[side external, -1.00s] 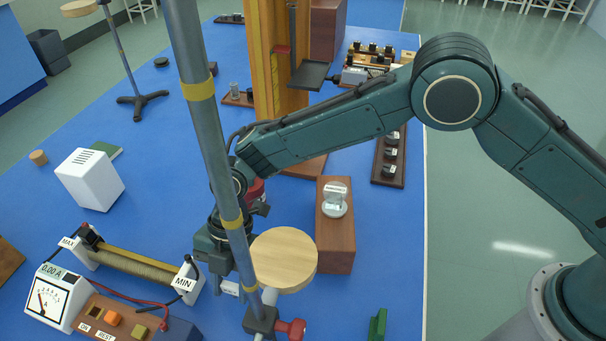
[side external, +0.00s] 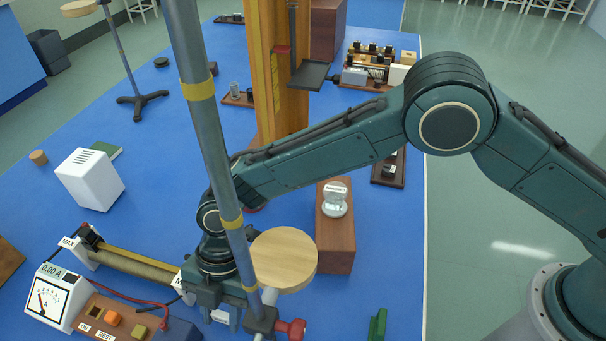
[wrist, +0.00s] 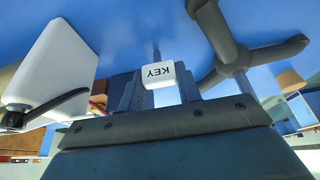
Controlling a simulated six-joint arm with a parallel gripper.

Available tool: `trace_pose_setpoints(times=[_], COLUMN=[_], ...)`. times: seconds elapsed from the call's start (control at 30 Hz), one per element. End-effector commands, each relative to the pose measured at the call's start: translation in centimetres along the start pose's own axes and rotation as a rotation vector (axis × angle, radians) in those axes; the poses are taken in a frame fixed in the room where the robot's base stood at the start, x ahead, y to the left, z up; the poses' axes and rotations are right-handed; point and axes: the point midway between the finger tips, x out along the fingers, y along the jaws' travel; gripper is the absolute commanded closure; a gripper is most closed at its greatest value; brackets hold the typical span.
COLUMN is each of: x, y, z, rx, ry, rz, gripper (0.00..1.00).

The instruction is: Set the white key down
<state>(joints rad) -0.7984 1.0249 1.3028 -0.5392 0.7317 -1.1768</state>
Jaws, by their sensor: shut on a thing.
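The white key (wrist: 160,73), a small block lettered "KEY", is between the two fingers of my gripper (wrist: 161,90) in the wrist view. My gripper is shut on it. In the side external view my gripper (side external: 224,317) is low over the blue bench, just left of the wooden disc on the stand. Only a small pale bit of the key (side external: 220,316) shows there, and the rod and the wrist hide much of the gripper. I cannot tell whether the key touches the bench.
The steel rod (side external: 205,130) and wooden disc (side external: 284,258) stand close to my gripper. The rheostat (side external: 135,264) and a brown board (side external: 122,319) with orange and olive blocks lie to its left. A wooden block (side external: 336,240) stands to the right.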

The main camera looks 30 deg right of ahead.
Motion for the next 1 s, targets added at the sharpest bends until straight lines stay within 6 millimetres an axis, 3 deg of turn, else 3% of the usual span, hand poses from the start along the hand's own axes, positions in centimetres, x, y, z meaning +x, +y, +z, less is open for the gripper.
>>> trace_pose_setpoints(times=[0.27,0.3,0.4,0.77,1.0], x=[0.3,0.3,0.3,0.1,-1.2], y=[0.0,0.0,0.0,0.0,0.1], z=[0.1,0.1,0.1,0.1,0.0], rx=[0.001,0.001,0.0,0.0,0.001], ry=[0.0,0.0,0.0,0.0,0.0], rz=[0.0,0.0,0.0,0.001,0.003], gripper=[0.88,0.64,0.45,0.44,0.44])
